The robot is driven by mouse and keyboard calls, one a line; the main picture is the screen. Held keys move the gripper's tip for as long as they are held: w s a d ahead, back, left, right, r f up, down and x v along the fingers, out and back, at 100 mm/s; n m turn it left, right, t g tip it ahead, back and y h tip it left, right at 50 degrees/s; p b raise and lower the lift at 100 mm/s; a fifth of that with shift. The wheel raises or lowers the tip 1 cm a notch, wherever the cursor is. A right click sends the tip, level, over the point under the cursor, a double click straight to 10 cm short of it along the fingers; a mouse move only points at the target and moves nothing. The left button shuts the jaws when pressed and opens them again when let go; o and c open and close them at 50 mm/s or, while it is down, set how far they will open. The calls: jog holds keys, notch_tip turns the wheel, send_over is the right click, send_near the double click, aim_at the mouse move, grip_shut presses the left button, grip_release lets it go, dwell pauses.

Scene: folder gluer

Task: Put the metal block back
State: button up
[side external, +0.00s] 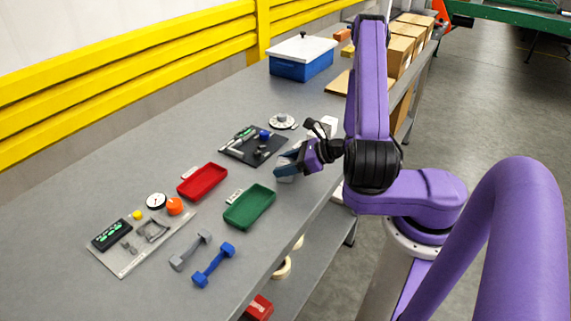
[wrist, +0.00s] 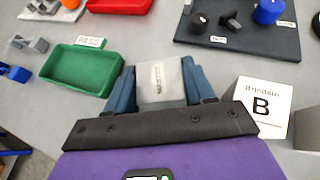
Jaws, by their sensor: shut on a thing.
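My gripper (wrist: 160,88) is shut on a light grey metal block (wrist: 158,82) with small dark markings on its face. The block sits between the two blue fingers. In the side view my gripper (side external: 290,168) holds the block (side external: 285,177) at the right part of the bench, between the green tray and the black mat. I cannot tell whether the block touches the bench.
The black mat (side external: 240,155) holds several small parts. A green tray (side external: 233,215) with a PASS label (wrist: 90,42), a red tray (side external: 190,190) and two dumbbells (side external: 214,266) lie left. A white box marked B (wrist: 262,105) stands close right of my gripper.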

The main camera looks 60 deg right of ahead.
jog(key=shift+f, duration=0.15)
jog(key=o, duration=1.4)
